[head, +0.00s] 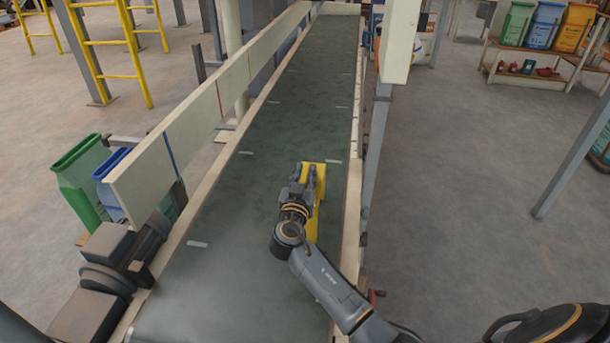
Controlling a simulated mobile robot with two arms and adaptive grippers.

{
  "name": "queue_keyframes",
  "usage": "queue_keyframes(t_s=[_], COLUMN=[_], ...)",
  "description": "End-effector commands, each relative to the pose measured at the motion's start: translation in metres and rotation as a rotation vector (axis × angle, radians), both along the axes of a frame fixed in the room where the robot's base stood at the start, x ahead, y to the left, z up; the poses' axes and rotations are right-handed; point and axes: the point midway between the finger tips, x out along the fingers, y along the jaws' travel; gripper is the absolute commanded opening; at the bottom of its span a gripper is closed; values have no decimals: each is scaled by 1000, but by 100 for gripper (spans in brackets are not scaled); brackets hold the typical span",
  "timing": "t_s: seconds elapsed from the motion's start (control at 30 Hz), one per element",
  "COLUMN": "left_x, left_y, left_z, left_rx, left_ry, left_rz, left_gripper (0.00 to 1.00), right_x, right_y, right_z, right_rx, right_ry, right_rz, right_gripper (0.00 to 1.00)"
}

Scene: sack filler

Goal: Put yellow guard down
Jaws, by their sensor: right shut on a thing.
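The yellow guard (318,190) is a bright yellow piece over the right half of the green conveyor belt (230,285). My right gripper (308,174) is shut on it and covers part of its left side. I cannot tell whether the guard touches the belt or is held just above it. My left gripper is not clearly visible; dark parts show at the lower left beside the belt.
A cream side rail (200,125) runs along the belt's left side. A green bin (82,180) and a blue bin (108,185) stand left of it. A cream post (400,40) rises at the right edge. The belt ahead is clear.

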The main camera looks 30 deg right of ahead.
Motion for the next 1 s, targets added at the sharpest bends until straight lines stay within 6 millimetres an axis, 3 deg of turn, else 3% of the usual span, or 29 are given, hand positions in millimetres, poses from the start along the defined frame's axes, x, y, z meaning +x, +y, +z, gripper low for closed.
queue_keyframes(t_s=[0.3, 0.33, 0.43, 0.83, 1.0], left_x=[-1, -1, -1, 0, -2], left_y=[0, 0, 0, 0, 1], left_z=[-2, 2, 2, 8, -4], left_rx=[0, 0, 0, -1, 1], left_ry=[-3, -5, -3, -7, 10], left_rz=[0, 0, 0, 1, 1], left_gripper=[40, 40, 40, 40, 40], right_x=[0, 0, 0, 0, -24], right_y=[0, 0, 0, 0, 18], right_z=[-4, -3, -2, 3, -1], right_rx=[0, 0, 0, 0, 4], right_ry=[-2, 0, 0, 0, 2], right_rz=[0, -1, 0, 0, 2], right_gripper=[0, 26, 44, 44, 44])
